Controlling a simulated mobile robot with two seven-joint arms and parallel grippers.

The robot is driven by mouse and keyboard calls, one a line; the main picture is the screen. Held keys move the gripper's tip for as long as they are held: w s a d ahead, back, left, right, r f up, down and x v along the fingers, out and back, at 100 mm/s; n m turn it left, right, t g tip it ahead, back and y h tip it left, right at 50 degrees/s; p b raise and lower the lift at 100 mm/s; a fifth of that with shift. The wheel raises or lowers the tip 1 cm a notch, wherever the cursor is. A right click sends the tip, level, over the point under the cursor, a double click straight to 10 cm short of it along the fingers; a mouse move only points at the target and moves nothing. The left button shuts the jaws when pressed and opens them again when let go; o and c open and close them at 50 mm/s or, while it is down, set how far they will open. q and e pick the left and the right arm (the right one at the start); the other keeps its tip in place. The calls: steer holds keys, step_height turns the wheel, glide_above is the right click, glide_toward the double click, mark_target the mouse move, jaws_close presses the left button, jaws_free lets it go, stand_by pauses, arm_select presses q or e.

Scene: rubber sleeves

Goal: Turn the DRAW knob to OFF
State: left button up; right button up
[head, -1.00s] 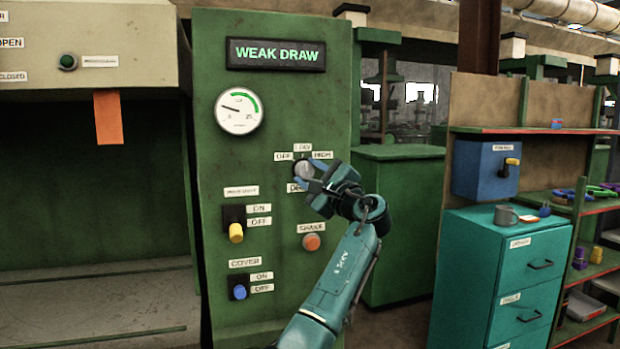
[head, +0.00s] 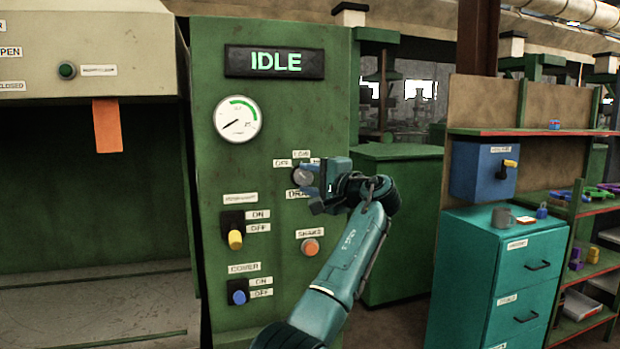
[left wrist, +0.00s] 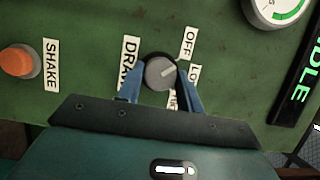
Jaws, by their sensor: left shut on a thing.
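The DRAW knob (head: 300,176) is a round grey dial on the green panel, with OFF, LOW and HIGH labels around it. In the left wrist view the knob (left wrist: 160,73) has a pale pointer line slanting up and right, toward the side of the OFF and LOW labels. The OFF label (left wrist: 188,42) is clear; the HIGH label is partly covered. My left gripper (head: 312,181) is at the knob, its blue fingers on either side and shut on it. The display (head: 275,62) reads IDLE. My right gripper is out of view.
The gauge (head: 237,119) is above the knob. The orange SHAKE button (head: 310,247) is below it. A yellow switch (head: 235,239) and a blue switch (head: 239,297) sit lower left. Teal drawers (head: 490,265) stand to the right.

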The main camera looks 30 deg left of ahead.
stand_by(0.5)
arm_select(q)
steer(key=o, duration=1)
steer(key=b+v, duration=0.1)
steer(key=v, duration=1.2)
steer(key=shift+r+b, duration=0.1)
steer(key=shift+b, duration=0.3)
